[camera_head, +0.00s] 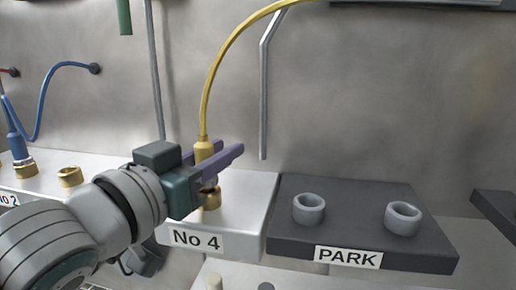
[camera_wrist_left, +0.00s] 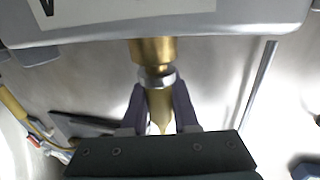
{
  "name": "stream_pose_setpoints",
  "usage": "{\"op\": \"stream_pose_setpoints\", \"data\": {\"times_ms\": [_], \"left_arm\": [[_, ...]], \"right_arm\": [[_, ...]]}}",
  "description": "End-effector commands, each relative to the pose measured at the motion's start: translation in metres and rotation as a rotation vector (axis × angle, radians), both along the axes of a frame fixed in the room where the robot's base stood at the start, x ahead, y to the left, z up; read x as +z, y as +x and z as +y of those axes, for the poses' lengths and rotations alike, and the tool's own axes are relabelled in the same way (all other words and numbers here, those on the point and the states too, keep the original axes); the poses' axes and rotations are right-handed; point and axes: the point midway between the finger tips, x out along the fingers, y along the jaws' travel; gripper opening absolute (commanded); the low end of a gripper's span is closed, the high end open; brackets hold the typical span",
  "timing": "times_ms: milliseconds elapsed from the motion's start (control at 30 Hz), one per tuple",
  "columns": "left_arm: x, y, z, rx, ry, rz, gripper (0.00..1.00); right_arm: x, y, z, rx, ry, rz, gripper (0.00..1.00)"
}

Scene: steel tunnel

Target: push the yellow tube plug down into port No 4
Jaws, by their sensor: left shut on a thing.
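The yellow tube plug (camera_head: 203,149) stands upright over the white block, with its yellow tube (camera_head: 212,78) curving up and right. My left gripper (camera_head: 226,153) comes in from the left, its purple fingers shut on the plug. The brass port No 4 (camera_head: 211,199) is directly below, behind the "No 4" label. The fingers partly hide the plug's lower end. In the left wrist view the plug (camera_wrist_left: 160,107) is between the fingers, in line with the brass port (camera_wrist_left: 151,50), with a silver ring where they meet. I cannot tell how deep it sits. My right gripper is not in view.
The dark PARK block (camera_head: 365,222) with two empty grey rings is to the right. A blue plug (camera_head: 15,145) stands in a brass port at left, beside an empty brass port (camera_head: 70,177). A grey bent rod (camera_head: 264,100) hangs behind.

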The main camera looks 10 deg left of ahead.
Motion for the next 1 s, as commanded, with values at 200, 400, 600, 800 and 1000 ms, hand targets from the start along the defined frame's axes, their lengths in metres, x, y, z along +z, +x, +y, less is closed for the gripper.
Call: {"op": "stream_pose_setpoints", "data": {"times_ms": [200, 400, 600, 800, 1000], "left_arm": [[-0.006, 0.0, -0.0001, 0.0, -0.002, -0.002, 0.0], [-0.0078, -0.0001, -0.0002, 0.0, -0.002, -0.002, 0.35], [-0.0079, -0.0001, -0.0002, 0.0, -0.001, -0.001, 0.57], [-0.008, -0.0001, -0.0002, 0.0, -0.001, -0.001, 0.63], [-0.0084, -0.0054, 0.0015, 0.0, -0.001, 0.002, 0.63]], "right_arm": [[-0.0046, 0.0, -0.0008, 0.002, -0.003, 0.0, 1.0], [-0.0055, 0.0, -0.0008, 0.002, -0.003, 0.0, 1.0], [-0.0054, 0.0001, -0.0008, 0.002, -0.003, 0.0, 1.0], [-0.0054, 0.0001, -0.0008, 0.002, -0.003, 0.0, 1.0], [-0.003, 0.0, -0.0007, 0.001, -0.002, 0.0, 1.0]]}}
